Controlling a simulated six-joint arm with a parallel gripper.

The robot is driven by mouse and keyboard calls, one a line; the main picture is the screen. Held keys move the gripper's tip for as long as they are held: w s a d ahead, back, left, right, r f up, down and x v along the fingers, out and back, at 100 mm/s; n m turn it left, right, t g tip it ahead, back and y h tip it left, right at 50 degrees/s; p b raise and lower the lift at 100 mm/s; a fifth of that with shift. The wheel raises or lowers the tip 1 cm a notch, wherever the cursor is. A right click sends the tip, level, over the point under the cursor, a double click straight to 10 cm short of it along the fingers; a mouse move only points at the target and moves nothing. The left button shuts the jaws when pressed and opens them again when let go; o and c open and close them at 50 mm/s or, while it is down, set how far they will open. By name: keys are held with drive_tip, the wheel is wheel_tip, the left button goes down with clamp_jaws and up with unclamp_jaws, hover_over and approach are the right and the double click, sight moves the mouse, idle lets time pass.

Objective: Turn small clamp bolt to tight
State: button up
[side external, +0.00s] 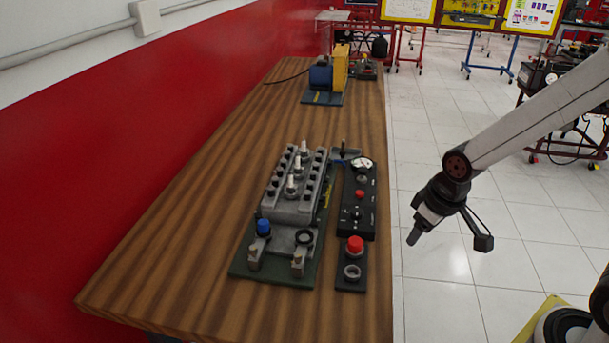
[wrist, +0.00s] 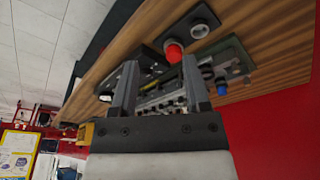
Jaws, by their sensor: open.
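The engine trainer, a grey block (side external: 290,205) with several bolts and plugs on top, sits on a dark green base plate (side external: 240,268) on the bench. Two small metal clamp posts stand at its front, a left one (side external: 255,258) and a right one (side external: 298,263). I cannot tell which fitting is the small clamp bolt. My gripper (side external: 414,237) is off the bench's right edge, over the floor and apart from the trainer. In the wrist view my gripper (wrist: 160,78) has its two fingers apart with nothing held, and the trainer shows small and tilted beyond them.
Right of the block is a black control panel (side external: 357,222) with a gauge and a red button (side external: 355,244). A blue cap (side external: 264,227) stands at the trainer's front left. A blue and yellow unit (side external: 322,77) is farther back. The bench's left side is clear.

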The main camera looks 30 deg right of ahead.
drive_tip(key=w+a+n, duration=0.5)
drive_tip(key=w+n, duration=0.1)
drive_tip(key=w, duration=0.4)
drive_tip(key=n+g, duration=0.3)
drive_tip(key=n, duration=1.1)
hover_over(253, 247)
drive_tip(key=shift+f, duration=1)
drive_tip(key=shift+f, duration=0.2)
drive_tip(key=shift+f, duration=3.7)
clamp_jaws()
